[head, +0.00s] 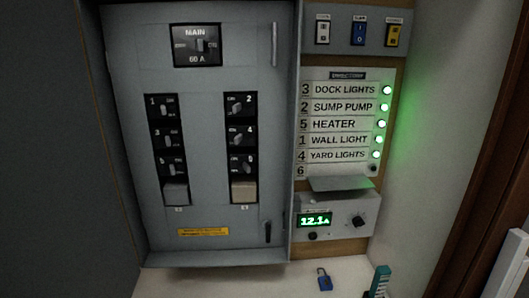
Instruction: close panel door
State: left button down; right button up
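The grey breaker panel (215,75) fills the middle of the head view. Its main breaker (197,45), marked 60 A, and two columns of numbered breakers (167,135) are exposed. A dark upright latch or handle (268,232) is at the panel's lower right, and a slim vertical bar (274,44) is at its upper right. A large dark grey flat surface (55,150) stands to the left of the panel; I cannot tell whether it is the swung-open door or a wall. Neither of my grippers is in view.
To the right are three switches (358,33), a label board (340,124) with several green lights, and a meter box (335,222) reading about 12.1. A blue padlock (324,279) and a teal object (380,280) are on the pale surface below. A pale wall (440,130) bounds the right.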

aim_at(64, 233)
jog(key=z, duration=0.4)
jog(key=k, duration=1.05)
jog(key=u, duration=2.15)
jog(key=i, duration=0.3)
jog(key=u, duration=0.05)
